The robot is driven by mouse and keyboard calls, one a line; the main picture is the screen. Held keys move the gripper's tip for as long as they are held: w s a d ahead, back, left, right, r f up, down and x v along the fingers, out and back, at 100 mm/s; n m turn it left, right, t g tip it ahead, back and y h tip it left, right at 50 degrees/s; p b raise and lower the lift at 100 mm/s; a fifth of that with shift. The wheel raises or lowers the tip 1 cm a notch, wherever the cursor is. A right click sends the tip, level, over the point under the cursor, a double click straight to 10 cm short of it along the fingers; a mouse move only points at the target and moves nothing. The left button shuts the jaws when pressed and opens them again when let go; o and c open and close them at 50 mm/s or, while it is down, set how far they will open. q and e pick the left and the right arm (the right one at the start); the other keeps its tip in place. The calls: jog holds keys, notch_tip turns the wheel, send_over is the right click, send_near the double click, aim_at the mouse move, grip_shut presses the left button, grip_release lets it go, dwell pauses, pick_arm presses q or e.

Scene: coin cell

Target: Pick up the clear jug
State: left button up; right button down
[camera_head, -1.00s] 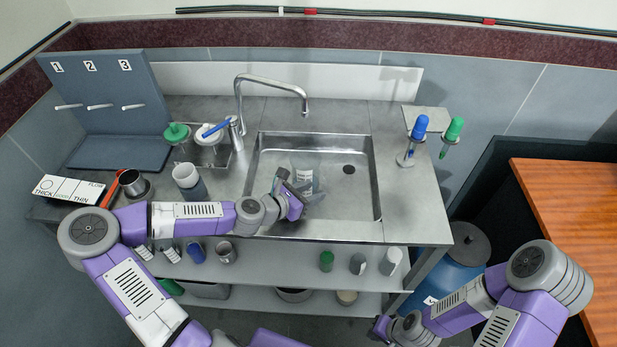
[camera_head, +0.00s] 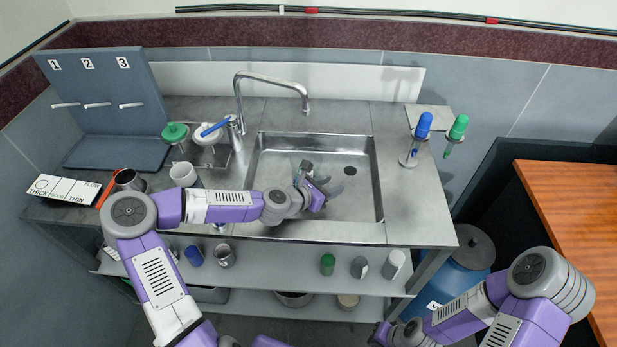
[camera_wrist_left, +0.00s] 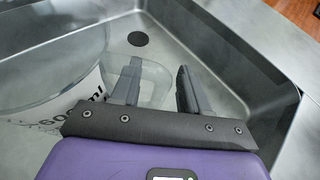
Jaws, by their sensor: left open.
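The clear jug (camera_wrist_left: 45,60) stands in the sink; in the left wrist view its see-through wall and "600 ml" marking fill the left side. Its clear handle (camera_wrist_left: 153,82) shows between the two fingers of my left gripper (camera_wrist_left: 158,85). The fingers are apart, one on each side of the handle; I cannot tell whether either touches it. In the head view my left gripper (camera_head: 324,179) is low in the sink and hides most of the jug. My right gripper (camera_head: 381,332) is at the bottom edge, away from the sink, its fingers too small to read.
The steel sink (camera_head: 262,165) has a raised rim, and a curved tap (camera_head: 270,77) arches over its back. A white cup (camera_head: 183,174) and a steel cup (camera_head: 130,180) stand left of it. A stand with blue and green droppers (camera_head: 423,127) is at right.

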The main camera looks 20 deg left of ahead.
aim_at(314, 174)
pick_arm(q)
grip_shut()
jog(key=shift+r, duration=0.15)
jog(key=shift+r+p, duration=1.8)
jog(key=shift+r, duration=2.65)
jog(key=f+m+g+h+p, duration=0.1)
jog(key=m+g+p, duration=0.1)
jog(key=w+a+f+m+g+h+p, duration=0.1)
jog(key=f+m+h+p, duration=0.1)
jog(key=p, duration=0.1)
jog(key=w+a+f+m+g+h+p, duration=0.1)
jog(key=f+m+g+h+p, duration=0.1)
jog(key=shift+w+f+m+g, duration=0.1)
jog(key=shift+w+m+g, duration=0.1)
jog(key=shift+m+g, duration=0.1)
jog(key=shift+s+a+f+m+g+h+p, duration=0.2)
jog(key=shift+s+f+m+g+h+p, duration=0.15)
jog(key=shift+f+m+g+h+p, duration=0.3)
jog(key=shift+s+a+f+m+g+p, duration=0.25)
jog(key=shift+s+m+g+p, duration=0.2)
jog(key=shift+m+g+p, duration=0.15)
